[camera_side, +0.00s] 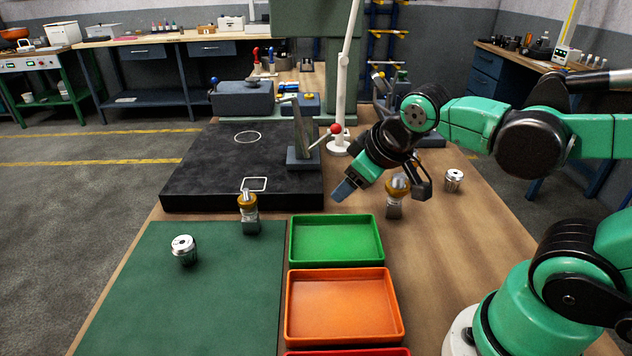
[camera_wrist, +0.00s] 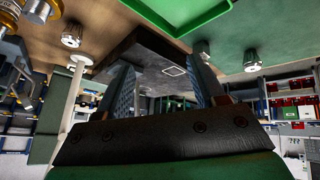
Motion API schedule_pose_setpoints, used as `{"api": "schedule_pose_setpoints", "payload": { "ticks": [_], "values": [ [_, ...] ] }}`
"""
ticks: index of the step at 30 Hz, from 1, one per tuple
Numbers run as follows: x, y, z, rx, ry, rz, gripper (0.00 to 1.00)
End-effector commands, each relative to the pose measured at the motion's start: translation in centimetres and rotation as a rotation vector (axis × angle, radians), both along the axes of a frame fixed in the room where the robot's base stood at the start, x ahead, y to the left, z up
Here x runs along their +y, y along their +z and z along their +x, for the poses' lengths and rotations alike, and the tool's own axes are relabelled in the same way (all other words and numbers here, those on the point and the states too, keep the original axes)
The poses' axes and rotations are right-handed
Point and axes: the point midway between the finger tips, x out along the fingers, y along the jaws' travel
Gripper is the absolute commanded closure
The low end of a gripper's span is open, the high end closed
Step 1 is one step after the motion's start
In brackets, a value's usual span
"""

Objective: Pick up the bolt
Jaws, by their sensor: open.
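No part in view is plainly a bolt. Two upright parts with a brass-coloured top and silver base stand on the table: one (camera_side: 248,212) by the green mat's far right corner, another (camera_side: 396,198) right of my gripper. The latter seems to show at the wrist view's upper left (camera_wrist: 40,10). Two short silver cylinders stand apart: one on the mat (camera_side: 184,250), one at right (camera_side: 454,180). My gripper (camera_side: 345,188) is open and tilted down-left, above the table near the black plate. Its two fingers (camera_wrist: 163,65) have nothing between them.
A green tray (camera_side: 337,263) and an orange tray (camera_side: 398,300) lie in front, with a red tray (camera_side: 345,352) cut off below. The black plate (camera_side: 190,180) carries a grey upright fixture with a red-knobbed lever (camera_side: 302,150). A white post (camera_side: 342,100) stands behind my gripper.

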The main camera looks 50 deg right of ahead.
Motion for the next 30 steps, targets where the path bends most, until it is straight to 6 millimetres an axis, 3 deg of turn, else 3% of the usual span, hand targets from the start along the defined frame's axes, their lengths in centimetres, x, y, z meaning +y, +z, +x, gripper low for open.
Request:
{"api": "schedule_pose_setpoints", "payload": {
  "ticks": [9,18,24,30],
  "values": [
    [-10.3,-1.5,4.1,0.357,0.364,-0.721,0.38],
    [-19.1,-4.2,4.7,0.94,0.688,-1.175,0.38],
    [-22.2,-5.6,3.6,1.264,0.829,-1.277,0.38],
    [-23.3,-6.1,3.2,1.366,0.872,-1.292,0.38]
  ]
}}
